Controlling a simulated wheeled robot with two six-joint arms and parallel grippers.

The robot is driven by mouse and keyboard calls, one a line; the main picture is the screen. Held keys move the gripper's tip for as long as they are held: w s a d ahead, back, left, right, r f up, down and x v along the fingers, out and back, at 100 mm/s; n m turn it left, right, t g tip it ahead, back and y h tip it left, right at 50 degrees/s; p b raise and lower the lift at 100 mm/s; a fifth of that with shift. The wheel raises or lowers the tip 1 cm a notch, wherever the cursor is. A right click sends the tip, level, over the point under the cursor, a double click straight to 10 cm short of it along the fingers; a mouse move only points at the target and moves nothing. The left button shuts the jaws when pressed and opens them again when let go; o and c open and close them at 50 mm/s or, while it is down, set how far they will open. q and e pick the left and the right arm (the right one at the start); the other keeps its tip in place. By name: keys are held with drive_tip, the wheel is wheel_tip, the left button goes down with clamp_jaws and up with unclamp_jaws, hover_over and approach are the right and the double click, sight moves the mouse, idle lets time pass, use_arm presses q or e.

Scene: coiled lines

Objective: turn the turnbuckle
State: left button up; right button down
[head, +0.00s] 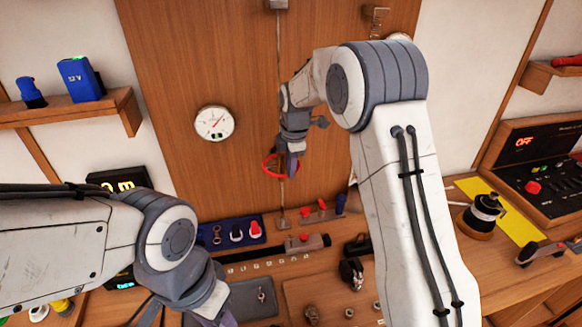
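A thin vertical line (279,45) runs down the wooden panel from a metal bracket (277,4) at the top to a fitting (283,223) at the bottom. A red ring (268,168) sits around this line, and I take it to be the turnbuckle's grip; the turnbuckle body is hidden behind my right gripper. My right gripper (291,167) points down at the ring's right side, its fingers overlapping the ring. I cannot tell if they grip it. My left gripper (218,320) is low at the bottom edge, partly cut off, away from the line.
A round white dial gauge (214,123) hangs left of the line. A blue tray (224,231) and a red-marked tool (303,243) lie on the bench below. A wooden shelf (70,110) is at left, a control box (540,170) at right.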

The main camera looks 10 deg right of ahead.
sight(278, 176)
idle(0.3)
drive_tip(key=a+m, duration=0.1)
drive_tip(key=m, duration=0.2)
drive_tip(key=shift+s+a+h, duration=0.15)
drive_tip(key=shift+a+h, duration=0.15)
drive_tip(key=shift+a, duration=0.05)
drive_tip(key=shift+w+a+m+h+p, duration=0.1)
drive_tip(key=shift+a+m+h+p, duration=0.2)
drive_tip(key=shift+m, duration=0.55)
drive_tip(key=shift+w+a+m+y+p, duration=0.1)
drive_tip(key=shift+a+m, duration=0.25)
drive_tip(key=shift+m, duration=0.45)
drive_tip(key=shift+w+a+m+h+p, duration=0.1)
drive_tip(key=shift+a+m+h+p, duration=0.2)
drive_tip(key=shift+m, duration=0.55)
drive_tip(key=c, duration=0.9)
unclamp_jaws()
drive_tip(key=shift+o, duration=0.2)
drive_tip(key=shift+s, duration=0.1)
